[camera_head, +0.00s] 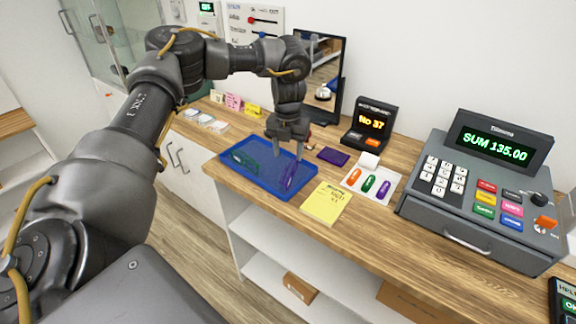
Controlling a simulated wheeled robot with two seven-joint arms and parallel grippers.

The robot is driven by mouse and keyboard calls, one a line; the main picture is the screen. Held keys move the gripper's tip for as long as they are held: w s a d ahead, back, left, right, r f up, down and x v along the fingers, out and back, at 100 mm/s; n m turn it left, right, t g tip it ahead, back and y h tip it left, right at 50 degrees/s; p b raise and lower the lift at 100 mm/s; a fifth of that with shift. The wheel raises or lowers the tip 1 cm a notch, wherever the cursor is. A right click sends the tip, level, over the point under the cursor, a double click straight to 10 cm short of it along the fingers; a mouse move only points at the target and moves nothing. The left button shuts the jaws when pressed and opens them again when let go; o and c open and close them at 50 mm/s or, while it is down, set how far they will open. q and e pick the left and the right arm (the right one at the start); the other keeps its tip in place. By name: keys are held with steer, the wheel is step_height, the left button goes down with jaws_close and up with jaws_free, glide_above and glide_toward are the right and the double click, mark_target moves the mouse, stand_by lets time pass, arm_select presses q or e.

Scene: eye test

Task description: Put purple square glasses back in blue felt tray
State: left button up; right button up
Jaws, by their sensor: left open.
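The purple glasses (289,177) are in the right part of the blue felt tray (262,187), below my left gripper. My left gripper (287,153) points down over the tray's right part, with its fingers apart just above the glasses. I cannot tell whether the fingers touch them. Dark green glasses (243,160) lie in the left part of the tray. My right gripper does not show.
A yellow notepad (325,203) lies right of the tray, and a purple cloth (333,156) behind it.

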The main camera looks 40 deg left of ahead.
mark_target(288, 167)
arm_select(q)
step_height(288, 167, up, 5)
steer(key=shift+r, duration=0.2)
steer(key=shift+s+f, duration=0.1)
stand_by(0.5)
